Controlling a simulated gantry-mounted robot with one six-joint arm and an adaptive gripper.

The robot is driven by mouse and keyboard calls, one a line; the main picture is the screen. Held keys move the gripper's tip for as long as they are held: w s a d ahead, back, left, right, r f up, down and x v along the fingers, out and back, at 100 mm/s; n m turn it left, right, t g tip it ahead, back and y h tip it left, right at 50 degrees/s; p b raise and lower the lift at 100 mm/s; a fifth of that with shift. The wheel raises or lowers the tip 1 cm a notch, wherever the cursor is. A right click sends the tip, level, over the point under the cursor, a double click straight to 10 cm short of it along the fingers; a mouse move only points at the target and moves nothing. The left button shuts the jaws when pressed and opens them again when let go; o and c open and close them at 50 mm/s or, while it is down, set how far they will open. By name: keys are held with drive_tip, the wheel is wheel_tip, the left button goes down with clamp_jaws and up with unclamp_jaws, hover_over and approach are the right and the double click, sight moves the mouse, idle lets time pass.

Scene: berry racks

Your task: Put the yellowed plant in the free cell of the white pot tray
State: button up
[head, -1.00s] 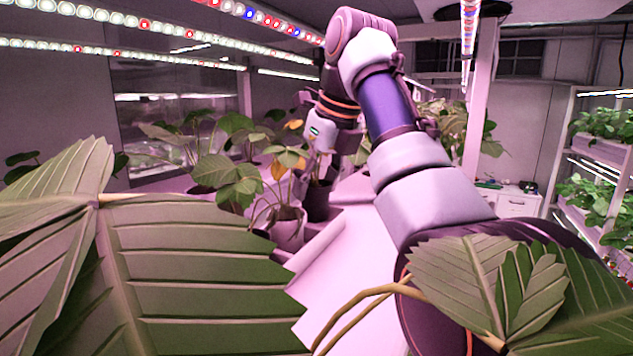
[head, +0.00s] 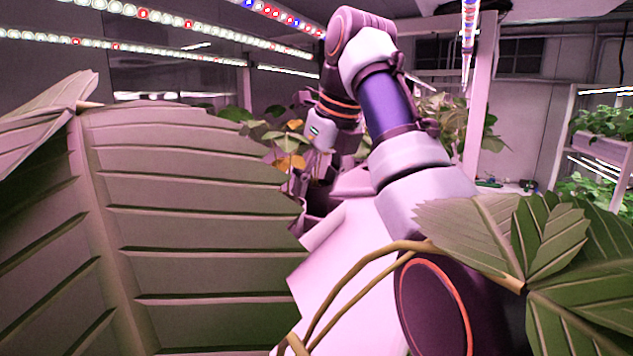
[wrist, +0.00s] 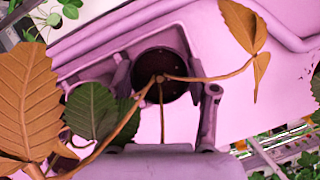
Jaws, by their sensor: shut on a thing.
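The yellowed plant has orange-brown leaves (wrist: 25,105) and a dark round pot (wrist: 160,72), seen from above in the wrist view. My gripper (wrist: 164,88) has a finger on either side of this pot and is shut on it. The white pot tray (wrist: 200,35) looks pink under the lamps and lies below and around the pot. I cannot tell whether the pot is in a cell or above it. In the head view the plant's orange leaves (head: 290,161) show beside my wrist; my fingers there are mostly hidden.
A very large leaf (head: 190,220) fills the left foreground of the head view, and more leaves (head: 540,245) overlap my arm at the right. Other green plants (head: 455,125) stand behind my arm. A shelf rack (head: 595,150) with plants stands at the far right. LED strips (head: 190,25) run overhead.

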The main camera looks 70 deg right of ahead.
drive_tip(key=shift+f, duration=0.25)
drive_tip(key=o, duration=1.3)
